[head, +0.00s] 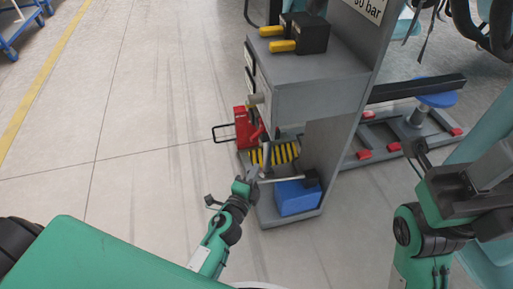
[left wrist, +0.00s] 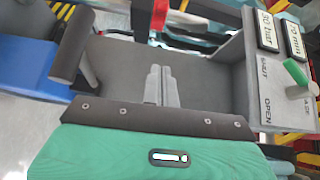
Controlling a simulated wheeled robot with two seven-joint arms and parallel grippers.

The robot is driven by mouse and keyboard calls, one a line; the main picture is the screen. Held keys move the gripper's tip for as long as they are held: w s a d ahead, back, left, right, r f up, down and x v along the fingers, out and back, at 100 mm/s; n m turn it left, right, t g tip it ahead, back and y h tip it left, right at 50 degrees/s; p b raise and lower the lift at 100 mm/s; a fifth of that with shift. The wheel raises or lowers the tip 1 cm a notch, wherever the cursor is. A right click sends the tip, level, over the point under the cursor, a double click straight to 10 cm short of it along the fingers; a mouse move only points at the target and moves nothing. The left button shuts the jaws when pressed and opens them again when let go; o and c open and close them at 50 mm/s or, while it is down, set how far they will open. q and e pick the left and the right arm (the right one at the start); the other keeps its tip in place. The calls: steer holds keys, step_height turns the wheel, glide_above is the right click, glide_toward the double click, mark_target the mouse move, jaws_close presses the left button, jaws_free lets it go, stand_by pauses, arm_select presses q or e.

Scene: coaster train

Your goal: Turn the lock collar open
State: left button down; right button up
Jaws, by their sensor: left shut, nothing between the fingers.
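A panel marked SHUT and OPEN (left wrist: 262,88) shows at the right of the left wrist view. A pale round part with a green piece (left wrist: 296,72) sticks out from it; it may be the lock collar, but I cannot tell its turn position. In the head view a grey knob (head: 257,99) juts from the left side of the grey stand (head: 318,99); I cannot tell if it is the same part. My left gripper (head: 251,176) is low beside the stand, below the knob. In the left wrist view its fingers (left wrist: 160,84) are together and empty, apart from the panel.
A blue box (head: 297,197) sits on the stand's base, with a dark-ended rod (head: 284,179) above it. A red case (head: 243,127) and a yellow-black striped part (head: 274,155) are beside it. Yellow-handled black blocks (head: 312,34) stand on top.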

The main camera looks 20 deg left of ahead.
arm_select(q)
steer(key=shift+w+f, duration=0.15)
steer(key=shift+f, duration=0.2)
steer(key=shift+w+m, duration=0.2)
steer(key=shift+m, duration=0.1)
glide_toward(263, 128)
steer(key=w+d, duration=0.1)
steer(key=d, duration=0.4)
steer(key=a, duration=0.1)
steer(key=w+a, duration=0.1)
steer(key=a+f, duration=0.1)
steer(key=a, duration=0.1)
steer(key=shift+w+a, duration=0.1)
steer(key=shift+w, duration=0.3)
steer(key=shift+a, duration=0.1)
steer(key=shift+a+m+h, duration=0.25)
steer(key=shift+m+h, duration=0.05)
steer(key=shift+h, duration=0.3)
